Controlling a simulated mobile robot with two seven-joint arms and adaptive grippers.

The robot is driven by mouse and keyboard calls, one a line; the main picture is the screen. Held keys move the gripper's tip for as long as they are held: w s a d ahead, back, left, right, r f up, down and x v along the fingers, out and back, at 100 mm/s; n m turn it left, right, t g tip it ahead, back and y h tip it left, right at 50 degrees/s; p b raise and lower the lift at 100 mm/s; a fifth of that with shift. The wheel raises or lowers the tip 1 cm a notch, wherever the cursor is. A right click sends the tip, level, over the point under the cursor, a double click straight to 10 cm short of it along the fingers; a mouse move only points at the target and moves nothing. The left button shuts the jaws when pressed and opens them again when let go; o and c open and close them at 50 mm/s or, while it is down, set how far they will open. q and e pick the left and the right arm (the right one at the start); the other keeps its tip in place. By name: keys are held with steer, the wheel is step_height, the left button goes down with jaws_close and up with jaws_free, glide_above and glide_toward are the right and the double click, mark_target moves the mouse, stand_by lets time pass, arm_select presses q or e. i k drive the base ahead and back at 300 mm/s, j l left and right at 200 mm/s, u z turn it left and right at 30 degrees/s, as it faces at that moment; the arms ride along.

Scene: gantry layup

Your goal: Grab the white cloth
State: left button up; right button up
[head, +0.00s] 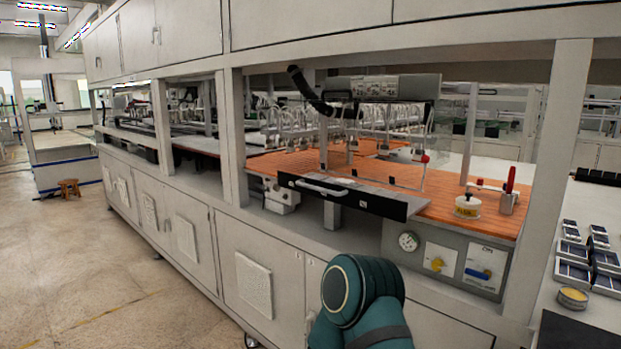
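I cannot make out a white cloth in the head view. Neither of my grippers is in view. Only a teal link of one of my arms shows at the bottom centre, in front of the cabinet doors, and no fingers can be seen on it.
A long grey machine cabinet (203,239) runs across the view, with an orange slatted work surface (440,204) inside. Several dark-faced panels (573,272) and a yellow-topped tin (573,297) lie at right.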

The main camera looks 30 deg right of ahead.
mark_target(344, 182)
steer(key=i+z, duration=0.2)
steer(key=i, duration=0.25)
steer(key=i+j+z, duration=0.15)
steer(key=i, duration=0.25)
steer(key=i+j+z, duration=0.2)
steer(key=i, duration=0.25)
steer(key=i+j+z, duration=0.2)
steer(key=i+z, duration=0.25)
steer(key=i+j+z, duration=0.25)
steer(key=z, duration=0.25)
